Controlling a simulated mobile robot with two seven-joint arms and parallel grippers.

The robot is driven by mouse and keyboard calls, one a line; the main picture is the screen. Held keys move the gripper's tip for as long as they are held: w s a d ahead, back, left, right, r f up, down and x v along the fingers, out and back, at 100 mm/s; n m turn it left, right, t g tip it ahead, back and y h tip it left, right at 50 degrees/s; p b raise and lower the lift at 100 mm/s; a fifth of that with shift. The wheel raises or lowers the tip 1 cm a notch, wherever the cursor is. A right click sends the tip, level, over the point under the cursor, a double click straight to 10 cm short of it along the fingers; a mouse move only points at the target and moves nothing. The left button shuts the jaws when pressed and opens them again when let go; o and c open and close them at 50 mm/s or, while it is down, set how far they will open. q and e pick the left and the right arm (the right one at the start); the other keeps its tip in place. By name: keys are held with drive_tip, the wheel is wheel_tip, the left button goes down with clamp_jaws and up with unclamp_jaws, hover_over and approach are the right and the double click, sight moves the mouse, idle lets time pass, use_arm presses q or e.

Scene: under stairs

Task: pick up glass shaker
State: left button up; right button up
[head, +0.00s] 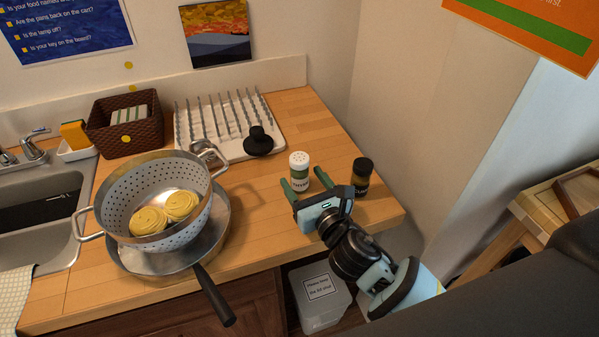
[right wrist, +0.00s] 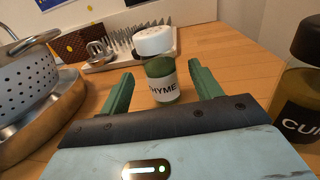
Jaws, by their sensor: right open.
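A glass shaker (head: 299,174) with a white perforated lid, green contents and a white label stands upright on the wooden counter (head: 250,205), near its right end. In the right wrist view the glass shaker (right wrist: 160,68) reads "THYME". My right gripper (head: 302,178) is open, with its green fingers low on either side of the shaker. In the right wrist view the open gripper (right wrist: 160,75) has the shaker between its fingers, with visible space on both sides. My left gripper is not in view.
A dark-lidded jar (head: 361,177) stands close to the right of my gripper. A colander (head: 150,190) with pasta nests sits in a pan (head: 220,232) at left. A white drying rack (head: 270,140) and a basket (head: 125,125) stand behind. The counter's right edge is near.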

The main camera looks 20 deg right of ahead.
sight(295, 154)
drive_tip(key=shift+w+a+f, duration=0.1)
drive_tip(key=shift+w+a, duration=0.1)
drive_tip(key=shift+w, duration=1.1)
drive_tip(key=shift+w+a+f, duration=0.1)
drive_tip(key=shift+w+a, duration=0.05)
drive_tip(key=shift+w, duration=1.15)
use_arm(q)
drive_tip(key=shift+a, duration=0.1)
use_arm(e)
drive_tip(key=shift+r, duration=0.1)
drive_tip(key=c, duration=1.1)
drive_tip(key=shift+r, duration=0.15)
